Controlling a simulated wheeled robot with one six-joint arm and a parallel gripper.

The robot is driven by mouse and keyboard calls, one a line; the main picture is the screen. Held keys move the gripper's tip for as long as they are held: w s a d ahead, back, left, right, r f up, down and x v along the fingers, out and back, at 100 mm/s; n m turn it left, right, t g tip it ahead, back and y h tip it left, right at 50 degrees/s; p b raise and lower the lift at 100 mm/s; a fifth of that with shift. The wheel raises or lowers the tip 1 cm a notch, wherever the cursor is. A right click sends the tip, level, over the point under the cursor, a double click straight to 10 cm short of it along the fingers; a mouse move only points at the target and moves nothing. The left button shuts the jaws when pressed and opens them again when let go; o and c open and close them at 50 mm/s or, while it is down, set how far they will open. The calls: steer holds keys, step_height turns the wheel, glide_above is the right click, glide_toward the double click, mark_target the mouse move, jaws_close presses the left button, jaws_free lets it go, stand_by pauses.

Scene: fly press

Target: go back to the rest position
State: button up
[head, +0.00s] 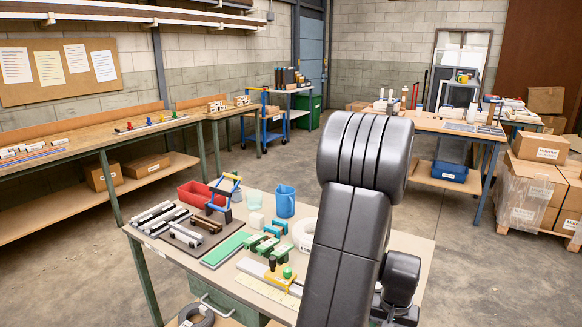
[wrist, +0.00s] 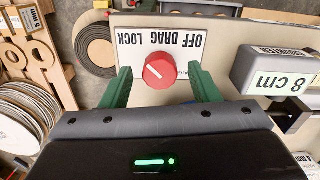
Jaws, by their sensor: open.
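My gripper (wrist: 160,76) is open in the wrist view, its two green fingers spread to either side of a round red knob (wrist: 160,70). A gap shows between the knob and each finger. The knob sits on a white plate (wrist: 200,27) marked OFF, DRAG and LOCK, which reads upside down here. A pale line on the knob points to the upper left of the picture. In the head view my dark grey arm stands at the right of centre, and I cannot make out my gripper there.
A grey block labelled 8 cm (wrist: 280,72) stands close right of the fingers. Reels of tape (wrist: 20,115) lie at left. In the head view, the near table (head: 415,243) carries a red bin (head: 197,194), a blue mug (head: 285,201) and green-handled tools. Open floor (head: 280,165) lies behind it.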

step_height(320, 180, up, 14)
step_height(320, 180, down, 14)
steer(key=shift+f, duration=0.2)
steer(key=shift+r+m, duration=0.2)
steer(key=shift+m, duration=0.1)
steer(key=shift+m+p, duration=0.4)
steer(key=shift+m, duration=0.4)
steer(key=m+p, duration=0.2)
steer(key=m, duration=0.5)
step_height(320, 180, up, 11)
steer(key=shift+r, duration=0.2)
